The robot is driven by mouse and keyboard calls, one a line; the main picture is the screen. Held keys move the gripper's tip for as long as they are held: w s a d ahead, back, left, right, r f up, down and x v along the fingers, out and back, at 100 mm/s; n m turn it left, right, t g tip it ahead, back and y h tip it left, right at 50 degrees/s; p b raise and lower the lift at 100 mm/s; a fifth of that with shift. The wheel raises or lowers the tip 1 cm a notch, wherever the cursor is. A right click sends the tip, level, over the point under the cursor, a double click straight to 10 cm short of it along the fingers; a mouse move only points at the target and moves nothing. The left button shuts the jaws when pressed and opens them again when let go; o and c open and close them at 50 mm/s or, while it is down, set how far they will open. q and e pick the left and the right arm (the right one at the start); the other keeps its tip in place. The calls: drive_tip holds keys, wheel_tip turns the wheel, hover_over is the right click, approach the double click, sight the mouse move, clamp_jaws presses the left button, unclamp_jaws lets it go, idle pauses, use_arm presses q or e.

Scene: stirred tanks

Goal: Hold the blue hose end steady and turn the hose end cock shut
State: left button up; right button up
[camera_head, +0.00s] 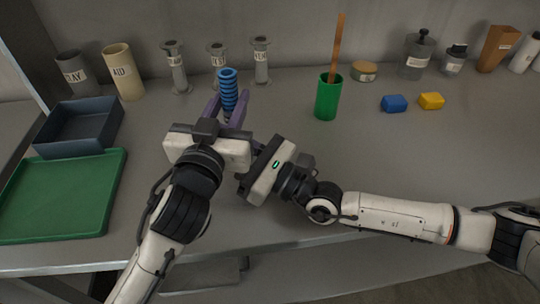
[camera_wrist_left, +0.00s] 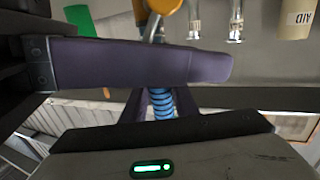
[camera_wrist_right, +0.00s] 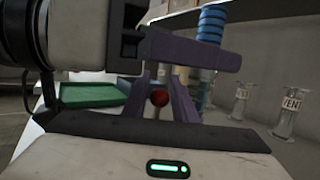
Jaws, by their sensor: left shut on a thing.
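The blue ribbed hose end (camera_head: 228,88) stands upright near the middle of the bench. My left gripper (camera_head: 228,110) has its purple fingers shut on it. In the left wrist view the blue hose (camera_wrist_left: 162,104) lies between those fingers. An orange rounded part (camera_wrist_left: 163,6) shows beyond it, cut by the frame edge. In the right wrist view a red ball knob (camera_wrist_right: 159,98), perhaps of the cock, sits between the fingers of my right gripper (camera_wrist_right: 160,82). Whether they grip it is unclear. In the head view my right fingers are hidden behind the left gripper.
A green cup (camera_head: 327,98) with a wooden stick stands to the right. Blue (camera_head: 395,103) and yellow (camera_head: 431,101) blocks lie beyond it. A dark tray (camera_head: 73,146) and green tray (camera_head: 112,187) are at left. Labelled stands (camera_head: 175,70) line the back. My grippers are very close together.

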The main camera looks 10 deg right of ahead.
drive_tip(key=r+v, duration=0.1)
drive_tip(key=v, duration=0.4)
drive_tip(key=r+v, duration=0.1)
drive_tip(key=v, duration=0.4)
drive_tip(key=r+v, duration=0.1)
drive_tip(key=v, duration=0.5)
drive_tip(key=shift+s+d, duration=0.25)
drive_tip(key=shift+d, duration=0.1)
drive_tip(key=shift+a, duration=0.1)
drive_tip(key=shift+w+a+g+h, duration=0.45)
drive_tip(key=shift+w+a+h, duration=0.2)
drive_tip(key=shift+a, duration=0.35)
drive_tip(key=shift+w+a+g+h, duration=0.5)
drive_tip(key=shift+w+a, duration=0.3)
drive_tip(key=shift+a, duration=0.25)
drive_tip(key=x, duration=1.2)
drive_tip(key=shift+d, duration=0.1)
clamp_jaws()
